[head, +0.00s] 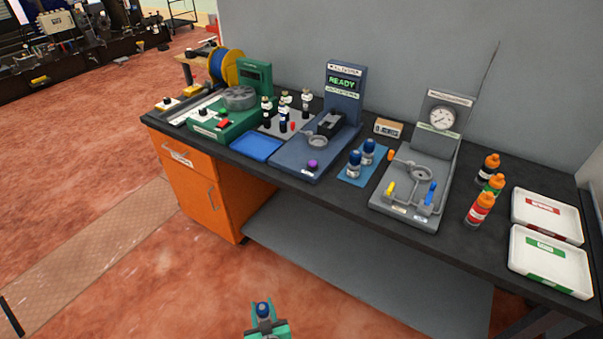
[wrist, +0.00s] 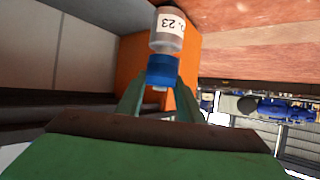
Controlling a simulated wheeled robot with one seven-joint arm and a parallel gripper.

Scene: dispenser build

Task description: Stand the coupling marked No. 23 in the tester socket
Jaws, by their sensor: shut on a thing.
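My gripper (head: 266,324) is low in front of the bench, over the floor. It is shut on a coupling (wrist: 165,38), a clear-and-white cylinder with a blue end (wrist: 162,70); the fingers grip the blue end. Its label shows upside down in the wrist view and reads 23. In the head view only the coupling's blue top (head: 263,309) shows clearly above the jaws. A grey unit with a round gauge (head: 441,118) stands on the right half of the bench. A ring-shaped socket (head: 420,173) on its base looks empty. Its labels are too small to read.
Two blue-capped couplings stand on a blue mat (head: 347,177). A blue station (head: 345,85) reads READY. Yellow and blue levers (head: 430,194) flank the socket's front. Orange- and green-capped bottles (head: 480,209) and two white trays (head: 520,264) are at right. Orange drawers (head: 200,203) are under the bench.

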